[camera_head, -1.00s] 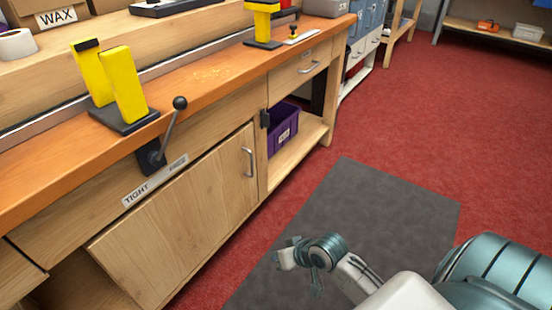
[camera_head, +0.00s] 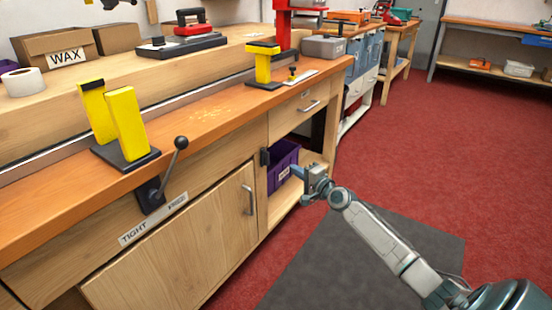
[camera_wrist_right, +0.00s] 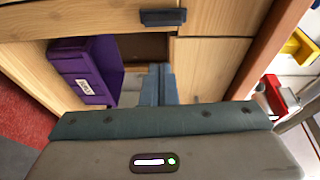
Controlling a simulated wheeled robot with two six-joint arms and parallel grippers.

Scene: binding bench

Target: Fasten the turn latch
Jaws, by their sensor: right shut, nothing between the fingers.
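The turn latch (camera_head: 264,156) is a small black bar, standing upright on the wooden post at the right of the cabinet door (camera_head: 190,240). It also shows as a black bar in the right wrist view (camera_wrist_right: 163,17), at the top. The door has a silver handle (camera_head: 248,200) and looks flush with the cabinet front. My right gripper (camera_head: 296,171) is in front of the open shelf bay, to the right of the latch and apart from it. Its fingers also show in the right wrist view (camera_wrist_right: 160,78), shut and empty. My left gripper is out of view.
A purple bin (camera_head: 283,158) sits in the shelf bay behind my right gripper. A lever with a black ball (camera_head: 180,143) sticks out from the bench front above the door. A drawer (camera_head: 300,105) is above the bay. Red floor lies open at right.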

